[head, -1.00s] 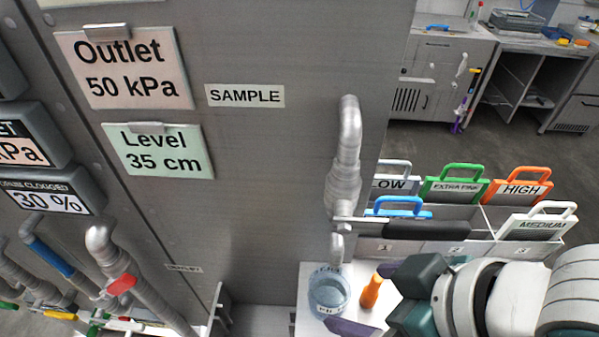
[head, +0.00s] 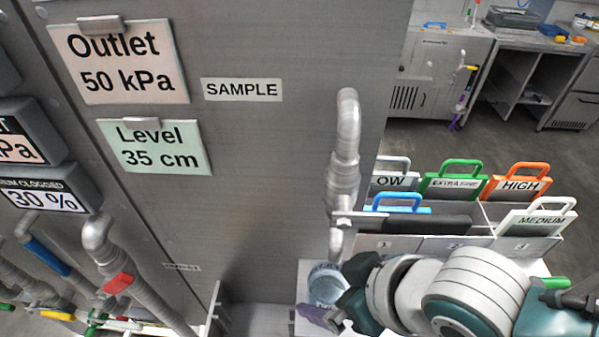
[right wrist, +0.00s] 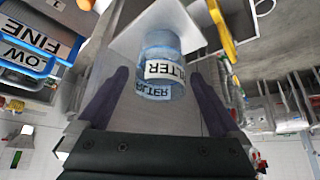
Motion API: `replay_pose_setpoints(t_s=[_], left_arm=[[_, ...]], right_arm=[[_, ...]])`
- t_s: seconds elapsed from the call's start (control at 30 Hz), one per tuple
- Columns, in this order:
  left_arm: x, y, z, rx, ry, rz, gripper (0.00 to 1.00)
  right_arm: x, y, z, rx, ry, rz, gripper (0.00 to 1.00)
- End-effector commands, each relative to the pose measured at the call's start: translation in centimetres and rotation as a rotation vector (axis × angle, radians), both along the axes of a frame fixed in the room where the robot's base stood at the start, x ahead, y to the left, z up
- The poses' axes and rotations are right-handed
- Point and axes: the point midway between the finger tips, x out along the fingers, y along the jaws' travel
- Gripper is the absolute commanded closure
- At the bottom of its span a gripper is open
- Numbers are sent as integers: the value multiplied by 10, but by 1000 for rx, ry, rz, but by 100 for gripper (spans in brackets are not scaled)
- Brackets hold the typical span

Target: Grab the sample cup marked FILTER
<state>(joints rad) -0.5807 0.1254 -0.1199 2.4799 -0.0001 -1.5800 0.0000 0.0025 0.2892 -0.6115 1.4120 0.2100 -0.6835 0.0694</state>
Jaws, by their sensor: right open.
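The sample cup (head: 326,284) is a clear bluish cup standing on a small white shelf under the sample spout (head: 338,222). In the right wrist view the cup (right wrist: 160,50) carries a white label that reads FILTER, seen upside down. My right gripper (head: 334,306) is at the near right side of the cup, hiding part of it in the head view. In the right wrist view its purple fingers (right wrist: 160,84) are open, with the cup ahead in line with the gap. I cannot tell whether either finger touches it. My left gripper is not in view.
A rack (head: 420,244) with coloured-handled plates, including LOW, EXTRA FINE, HIGH and MEDIUM, stands just behind my right arm. The grey panel (head: 270,150) rises left of the spout. Pipes with coloured valve handles (head: 118,284) are at lower left. The white shelf (head: 306,268) is small.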

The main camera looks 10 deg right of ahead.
Motion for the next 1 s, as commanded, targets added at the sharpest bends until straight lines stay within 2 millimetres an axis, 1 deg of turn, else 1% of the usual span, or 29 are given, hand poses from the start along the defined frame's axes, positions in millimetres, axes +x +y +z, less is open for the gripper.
replay_pose_setpoints(t_s=[0.07, 0.83, 0.87, 1.0], left_arm=[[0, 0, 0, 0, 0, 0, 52], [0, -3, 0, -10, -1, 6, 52], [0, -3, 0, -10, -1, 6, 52], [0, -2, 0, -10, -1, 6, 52]], right_arm=[[0, 0, 0, 0, 0, 0, 0], [-1, 0, 0, 0, 1, 0, 87], [-1, 0, 0, 0, 1, 0, 89], [0, 0, 0, 0, 0, 0, 89]])
